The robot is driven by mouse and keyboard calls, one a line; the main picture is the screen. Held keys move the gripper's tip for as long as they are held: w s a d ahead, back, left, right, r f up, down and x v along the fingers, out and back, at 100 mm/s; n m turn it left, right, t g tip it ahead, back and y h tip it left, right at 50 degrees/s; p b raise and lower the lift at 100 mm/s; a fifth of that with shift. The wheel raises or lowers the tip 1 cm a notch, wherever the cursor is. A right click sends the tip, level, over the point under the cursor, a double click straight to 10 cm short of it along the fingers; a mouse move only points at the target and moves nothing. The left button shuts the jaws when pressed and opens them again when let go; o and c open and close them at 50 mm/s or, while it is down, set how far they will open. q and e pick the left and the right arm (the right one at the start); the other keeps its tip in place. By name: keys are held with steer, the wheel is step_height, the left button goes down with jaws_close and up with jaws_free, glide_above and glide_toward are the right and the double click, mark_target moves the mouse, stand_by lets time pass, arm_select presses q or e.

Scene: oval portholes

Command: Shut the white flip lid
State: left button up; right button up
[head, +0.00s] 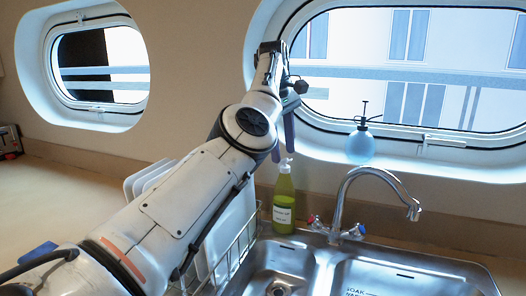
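A green bottle (284,203) with a white label stands upright behind the sink. Its small white flip lid (286,165) is on top. The lid is too small here to tell how far it is raised. My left arm reaches up across the middle of the head view, and my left gripper (283,152) points down just above the bottle. Its two grey-blue fingers show a gap between them, with nothing seen in it. I cannot tell whether a fingertip touches the lid. My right gripper is out of view.
A steel sink (410,262) with a curved tap (377,172) lies to the right of the bottle. A wire dish rack (237,254) with white plates stands to the left, partly behind my arm. A blue spray bottle (360,146) stands on the porthole sill.

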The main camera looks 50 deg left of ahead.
mark_target(290, 160)
arm_select(q)
steer(key=shift+w+f, duration=0.25)
steer(key=shift+f, duration=0.55)
jaws_close()
steer(key=shift+d, duration=0.1)
steer(key=shift+w+d+f+m+g+y, duration=0.2)
steer(key=shift+g+y, duration=0.25)
steer(key=shift+y, duration=0.35)
steer(key=shift+w+d+f+g+y, duration=0.15)
steer(key=shift+d+g+y, duration=0.2)
steer(key=shift+y, duration=0.45)
steer(key=shift+w+d+f+m+g+y, duration=0.1)
steer(key=shift+d+f+g+y, duration=0.1)
steer(key=shift+g+y, duration=0.45)
steer(key=shift+y, duration=0.35)
steer(key=shift+s, duration=0.1)
jaws_free()
